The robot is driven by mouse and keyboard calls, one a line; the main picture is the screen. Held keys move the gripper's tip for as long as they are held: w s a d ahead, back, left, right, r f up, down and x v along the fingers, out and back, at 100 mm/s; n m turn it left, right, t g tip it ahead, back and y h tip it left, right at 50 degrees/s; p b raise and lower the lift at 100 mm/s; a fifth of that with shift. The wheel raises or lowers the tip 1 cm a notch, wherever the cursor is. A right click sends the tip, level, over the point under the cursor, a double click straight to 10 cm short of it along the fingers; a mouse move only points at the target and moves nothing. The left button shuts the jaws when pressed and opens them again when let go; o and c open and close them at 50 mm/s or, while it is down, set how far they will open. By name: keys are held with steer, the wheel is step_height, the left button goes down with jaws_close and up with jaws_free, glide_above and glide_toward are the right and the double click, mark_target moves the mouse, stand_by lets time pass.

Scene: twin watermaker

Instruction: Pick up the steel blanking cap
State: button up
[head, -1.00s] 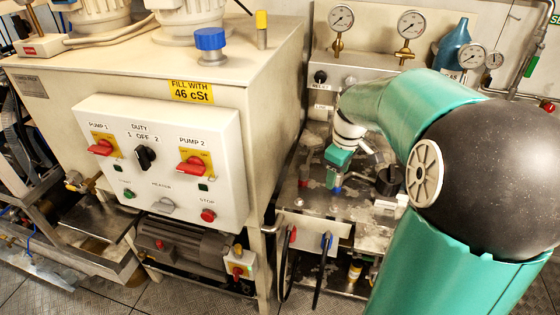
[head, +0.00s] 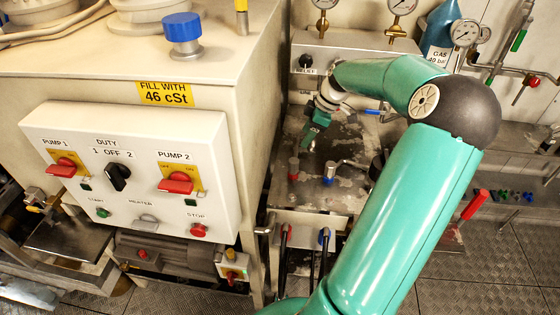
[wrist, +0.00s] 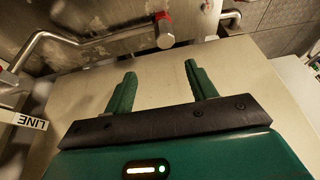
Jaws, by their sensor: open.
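My gripper (wrist: 160,72) is open in the wrist view, its two green fingers apart with nothing between them. A pale flat surface lies behind the fingers. In the head view my gripper (head: 311,141) hangs over the steel bench top (head: 345,205), near its left side. I cannot pick out the steel blanking cap with certainty in either view. A short steel fitting with a red band (wrist: 164,30) shows beyond the fingertips in the wrist view. On the bench, a red-marked fitting (head: 293,168) and a blue-marked fitting (head: 330,172) stand near the gripper.
A large cream tank (head: 225,75) with a pump control box (head: 130,165) stands left of the bench. Gauges (head: 402,6) and a relief panel (head: 345,65) stand behind. A bent steel pipe (wrist: 45,40) runs left of the fingers. Several small coloured fittings (head: 505,194) sit on the right.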

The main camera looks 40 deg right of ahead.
mark_target(294, 160)
steer(key=x, duration=0.4)
steer(key=s+x, duration=0.1)
steer(key=x, duration=0.1)
steer(key=shift+d+f, duration=0.1)
steer(key=shift+f, duration=0.25)
steer(key=shift+s+a, duration=0.4)
steer(key=shift+s, duration=0.2)
steer(key=shift+w+f, duration=0.2)
steer(key=shift+f, duration=0.15)
steer(key=x, duration=0.2)
steer(key=w+x, duration=0.1)
steer(key=x, duration=0.2)
steer(key=shift+a+f, duration=0.1)
steer(key=shift+s, duration=0.25)
steer(key=shift+w+f, duration=0.1)
steer(key=shift+w, duration=0.1)
steer(key=shift+c, duration=0.3)
steer(key=shift+s, duration=0.15)
steer(key=c, duration=0.7)
jaws_close()
